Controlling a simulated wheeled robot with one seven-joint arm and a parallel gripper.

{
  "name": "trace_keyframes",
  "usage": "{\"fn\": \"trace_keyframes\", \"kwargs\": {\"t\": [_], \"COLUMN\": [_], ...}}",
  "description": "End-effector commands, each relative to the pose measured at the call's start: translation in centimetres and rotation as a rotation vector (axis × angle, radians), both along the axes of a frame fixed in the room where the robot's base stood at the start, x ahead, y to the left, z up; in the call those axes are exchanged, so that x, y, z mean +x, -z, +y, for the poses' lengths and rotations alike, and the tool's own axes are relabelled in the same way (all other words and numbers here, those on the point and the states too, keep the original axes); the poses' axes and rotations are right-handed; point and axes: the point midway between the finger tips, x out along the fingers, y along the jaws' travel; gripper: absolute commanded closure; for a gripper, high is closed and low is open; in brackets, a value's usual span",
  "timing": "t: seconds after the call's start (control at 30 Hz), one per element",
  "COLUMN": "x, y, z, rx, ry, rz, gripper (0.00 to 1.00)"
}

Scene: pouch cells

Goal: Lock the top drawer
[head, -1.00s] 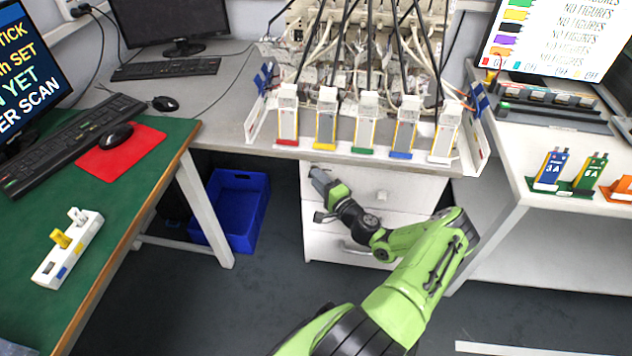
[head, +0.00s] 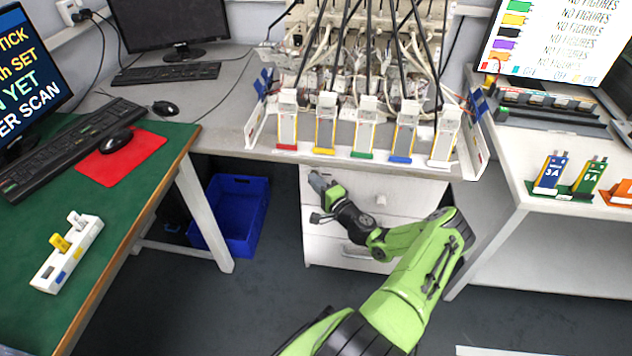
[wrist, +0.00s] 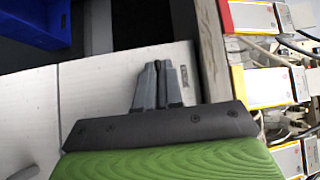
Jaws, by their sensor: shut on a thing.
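The white drawer unit (head: 420,195) stands under the bench, and its top drawer looks closed. The top drawer front also shows in the wrist view (wrist: 100,85). My gripper (head: 318,183) is at the upper left of the drawer front, just under the bench edge. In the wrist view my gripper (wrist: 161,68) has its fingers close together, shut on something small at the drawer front. That thing is hidden between the fingertips, and I cannot make out a key or lock.
The bench edge (head: 270,151) overhangs the drawers, with several coloured pouch-cell holders above. A blue crate (head: 238,210) stands on the floor to the left. The green table (head: 130,215) is further left. Floor in front of the drawers is open.

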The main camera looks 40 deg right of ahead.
Motion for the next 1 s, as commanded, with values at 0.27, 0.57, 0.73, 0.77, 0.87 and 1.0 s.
{"fn": "trace_keyframes", "kwargs": {"t": [0.27, 0.57, 0.73, 0.77, 0.87, 1.0], "x": [0.0, 0.1, 0.2, 0.2, 0.3, 0.4], "y": [-0.7, -1.1, -1.3, -1.3, -1.4, -1.6], "z": [0.1, 0.1, 0.2, 0.2, 0.2, 0.3], "rx": [-0.091, -0.257, -0.358, -0.375, -0.434, -0.517], "ry": [-0.003, -0.004, -0.003, -0.004, -0.004, -0.003], "rz": [0.117, 0.332, 0.459, 0.481, 0.555, 0.659], "gripper": [1.0, 1.0, 1.0, 1.0, 1.0, 1.0]}}
